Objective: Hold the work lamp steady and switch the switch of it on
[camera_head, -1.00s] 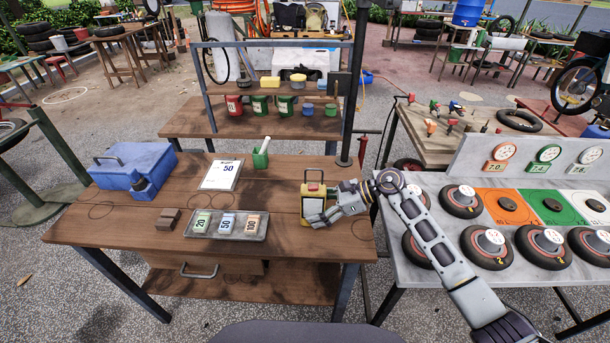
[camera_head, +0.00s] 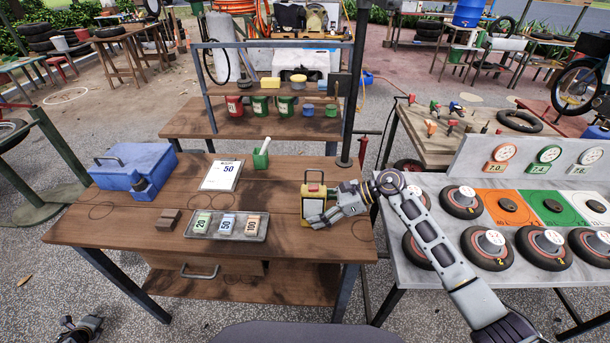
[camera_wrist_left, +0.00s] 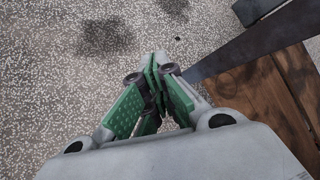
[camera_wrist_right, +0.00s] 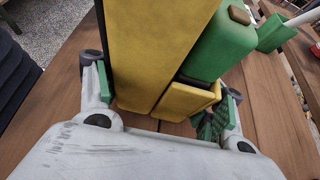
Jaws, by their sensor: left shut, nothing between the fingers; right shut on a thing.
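The work lamp (camera_head: 313,199) is a small yellow and dark box with a pale front panel and a handle on top. It stands upright at the right end of the wooden workbench. My right gripper (camera_head: 322,217) is shut on the lamp from its right side. In the right wrist view the lamp's yellow body (camera_wrist_right: 160,50) and a green part (camera_wrist_right: 222,45) fill the space between the fingers.
A dark post (camera_head: 352,90) rises behind the lamp. The bench front is mostly clear.

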